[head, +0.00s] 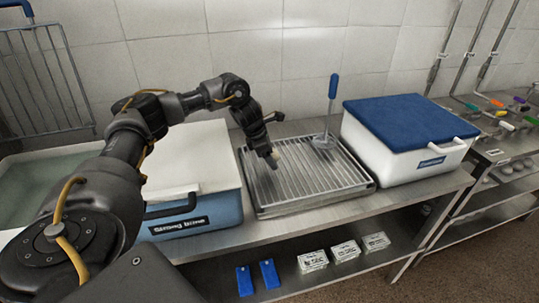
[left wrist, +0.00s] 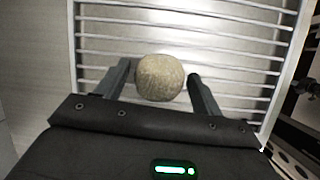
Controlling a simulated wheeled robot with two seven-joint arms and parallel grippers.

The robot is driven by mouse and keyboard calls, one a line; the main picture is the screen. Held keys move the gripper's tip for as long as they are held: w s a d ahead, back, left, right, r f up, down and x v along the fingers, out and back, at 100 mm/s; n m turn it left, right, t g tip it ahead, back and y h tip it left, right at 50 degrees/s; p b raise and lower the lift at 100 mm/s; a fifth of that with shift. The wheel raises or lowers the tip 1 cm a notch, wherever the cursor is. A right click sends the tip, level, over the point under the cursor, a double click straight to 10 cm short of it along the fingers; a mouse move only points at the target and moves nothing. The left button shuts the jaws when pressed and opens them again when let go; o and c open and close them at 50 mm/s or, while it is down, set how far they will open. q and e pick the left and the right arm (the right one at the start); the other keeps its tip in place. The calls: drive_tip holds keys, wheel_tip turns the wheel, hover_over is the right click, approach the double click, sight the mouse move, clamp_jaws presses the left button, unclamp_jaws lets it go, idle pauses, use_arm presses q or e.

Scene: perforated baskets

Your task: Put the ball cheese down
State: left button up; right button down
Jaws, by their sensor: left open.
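The ball cheese (left wrist: 160,77) is a round, mottled tan ball, seen in the left wrist view between the two fingers of my left gripper (left wrist: 158,80). The fingers are open, with a visible gap on the right of the ball and a narrower one on the left. Behind the ball are the bars of the metal draining rack (left wrist: 230,42); I cannot tell whether the ball rests on them. In the head view my left gripper (head: 272,160) points down over the left part of the rack (head: 315,185), and the ball is mostly hidden there. My right gripper is not in view.
A blue tub with a white lid (head: 195,160) stands left of the rack. A white box with a blue lid (head: 405,120) stands to the right. A blue-handled tool (head: 333,88) stands upright at the rack's back. The rack's right part is clear.

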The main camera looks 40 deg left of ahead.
use_arm(q)
drive_tip(key=v, duration=1.2)
drive_tip(key=shift+r, duration=0.1)
